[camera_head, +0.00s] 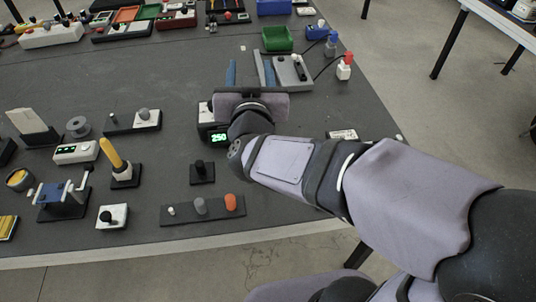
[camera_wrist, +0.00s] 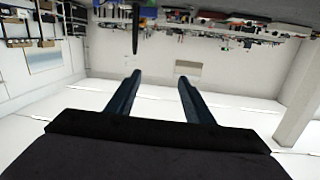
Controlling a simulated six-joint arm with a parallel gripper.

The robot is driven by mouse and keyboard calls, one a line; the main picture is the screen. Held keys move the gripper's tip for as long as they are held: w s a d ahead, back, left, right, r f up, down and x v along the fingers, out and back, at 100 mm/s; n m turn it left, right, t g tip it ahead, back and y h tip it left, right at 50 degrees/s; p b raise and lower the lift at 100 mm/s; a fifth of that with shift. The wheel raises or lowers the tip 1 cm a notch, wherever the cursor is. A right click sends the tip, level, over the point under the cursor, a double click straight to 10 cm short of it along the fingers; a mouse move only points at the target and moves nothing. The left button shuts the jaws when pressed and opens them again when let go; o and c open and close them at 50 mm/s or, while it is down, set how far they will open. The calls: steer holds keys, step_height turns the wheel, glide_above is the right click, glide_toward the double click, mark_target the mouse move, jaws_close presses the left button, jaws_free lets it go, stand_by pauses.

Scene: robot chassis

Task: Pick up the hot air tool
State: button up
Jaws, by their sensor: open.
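My gripper (camera_head: 249,62) is open over the dark workbench (camera_head: 190,75), with its two blue fingers pointing to the far side. The wrist view shows the same fingers (camera_wrist: 158,82) apart with nothing between them. I cannot tell for sure which item is the hot air tool. A black box with a green "250" readout (camera_head: 218,137) is partly hidden behind my wrist. A yellow-handled tool (camera_head: 112,155) stands tilted in a black holder at the left, apart from my gripper. A grey plate with a dark handle-like piece (camera_head: 297,72) lies just right of my fingers.
A green bin (camera_head: 277,39) and red and white cabled pieces (camera_head: 345,66) stand beyond and right of my gripper. A black strip with knobs (camera_head: 203,210) lies near the front edge. Small devices crowd the left. The bench is clear left of my fingers.

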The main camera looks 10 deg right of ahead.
steer(key=s+d+f+h+b, duration=0.1)
steer(key=f+b, duration=0.2)
steer(key=f, duration=0.2)
steer(key=d+f+m+h+b, duration=0.1)
steer(key=f+b, duration=0.2)
steer(key=f, duration=0.2)
steer(key=s+d+f+h+b, duration=0.1)
steer(key=f+b, duration=0.3)
steer(key=f, duration=0.1)
steer(key=shift+s+f, duration=0.3)
steer(key=shift+f, duration=0.05)
steer(key=shift+w+f, duration=0.15)
steer(key=shift+w, duration=0.05)
steer(key=shift+w+d, duration=0.1)
steer(key=x, duration=0.5)
